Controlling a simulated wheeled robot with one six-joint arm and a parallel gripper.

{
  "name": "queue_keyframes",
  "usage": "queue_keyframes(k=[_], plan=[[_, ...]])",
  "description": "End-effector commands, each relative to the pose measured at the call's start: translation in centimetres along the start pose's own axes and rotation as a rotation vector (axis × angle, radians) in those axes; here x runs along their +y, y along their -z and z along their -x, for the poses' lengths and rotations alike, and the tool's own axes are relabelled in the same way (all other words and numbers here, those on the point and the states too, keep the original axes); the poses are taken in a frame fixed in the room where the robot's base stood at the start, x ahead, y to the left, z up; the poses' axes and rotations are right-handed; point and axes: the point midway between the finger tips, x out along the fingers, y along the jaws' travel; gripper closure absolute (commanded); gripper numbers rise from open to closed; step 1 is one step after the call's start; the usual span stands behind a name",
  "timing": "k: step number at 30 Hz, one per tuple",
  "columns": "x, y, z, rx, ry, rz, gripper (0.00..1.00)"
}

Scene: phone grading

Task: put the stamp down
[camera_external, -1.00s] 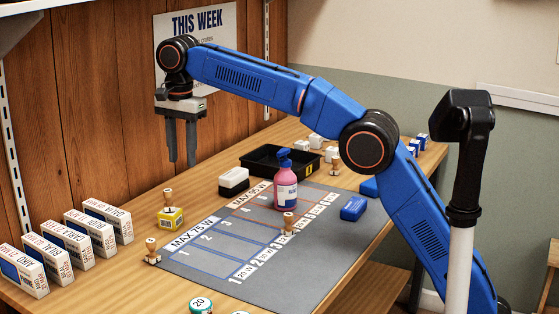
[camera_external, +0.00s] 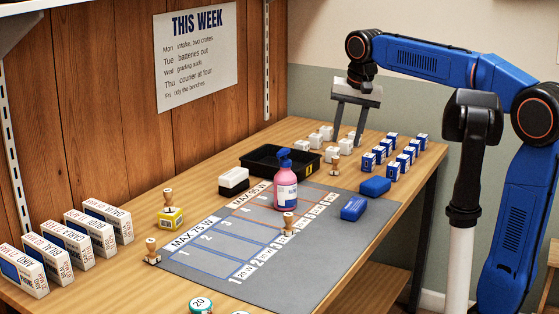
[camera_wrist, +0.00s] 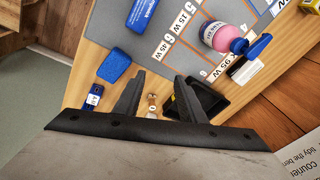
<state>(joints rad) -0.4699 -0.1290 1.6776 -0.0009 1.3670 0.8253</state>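My gripper (camera_external: 347,143) is open and empty, above the far part of the table. Its fingers also show apart in the wrist view (camera_wrist: 158,80). A wooden-handled stamp (camera_external: 335,165) stands upright on the table just below it, right of the black tray. In the wrist view a stamp (camera_wrist: 152,103) appears between the fingers, apart from them. Other similar stamps stand on a yellow box (camera_external: 168,200), at the mat's left corner (camera_external: 151,248) and on the mat (camera_external: 289,223). I cannot tell which one the task means.
The grey mat (camera_external: 300,260) bears a pink bottle (camera_external: 286,190) and a blue block (camera_external: 353,208). The black tray (camera_external: 250,163) is behind it. White blocks (camera_external: 327,132) and blue-and-white blocks (camera_external: 393,171) stand at the far end. Several white boxes (camera_external: 60,250) line the left.

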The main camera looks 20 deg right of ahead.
Motion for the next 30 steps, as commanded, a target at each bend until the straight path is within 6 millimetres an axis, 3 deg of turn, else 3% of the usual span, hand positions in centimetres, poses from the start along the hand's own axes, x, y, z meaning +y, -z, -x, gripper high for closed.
queue_keyframes(k=[1,6,11,18,24,30], plan=[[2.6,-0.4,-0.1,0.012,0.003,0.012,0.63],[9.7,-2.1,-1.4,0.053,0.009,0.08,0.63],[16.0,-4.6,-3.3,0.092,0.006,0.144,0.63],[24.5,-9.6,-7.3,0.154,-0.012,0.243,0.63],[29.9,-14.0,-11.4,0.199,-0.038,0.32,0.63],[32.7,-16.6,-14.1,0.223,-0.057,0.368,0.63]])
